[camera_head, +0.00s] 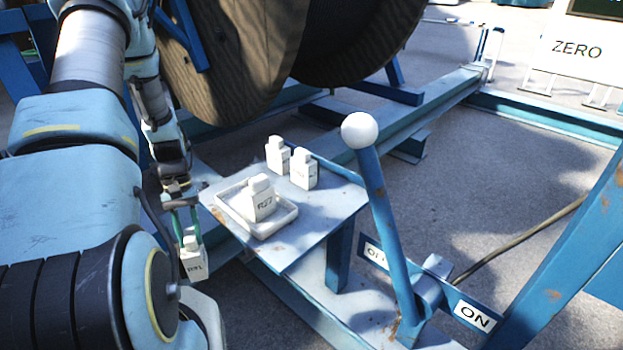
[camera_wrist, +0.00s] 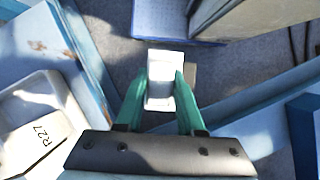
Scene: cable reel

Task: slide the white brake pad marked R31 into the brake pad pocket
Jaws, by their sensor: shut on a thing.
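My gripper (camera_head: 186,222) hangs left of the small blue-white table, shut on a white brake pad (camera_head: 194,263). The pad hangs roughly upright below the fingertips, clear of the table; its dark marking is too small to read surely. In the wrist view, the green fingers (camera_wrist: 163,84) close on both sides of the pad (camera_wrist: 160,62), over the floor. I cannot clearly make out the brake pad pocket in either view.
A white tray (camera_head: 234,222) on the table (camera_head: 325,217) holds a pad marked R27 (camera_head: 262,202). Two more white pads (camera_head: 278,156) (camera_head: 304,171) stand behind it. A blue lever (camera_head: 392,230) with a white ball rises at right. The wooden reel (camera_head: 245,60) stands behind.

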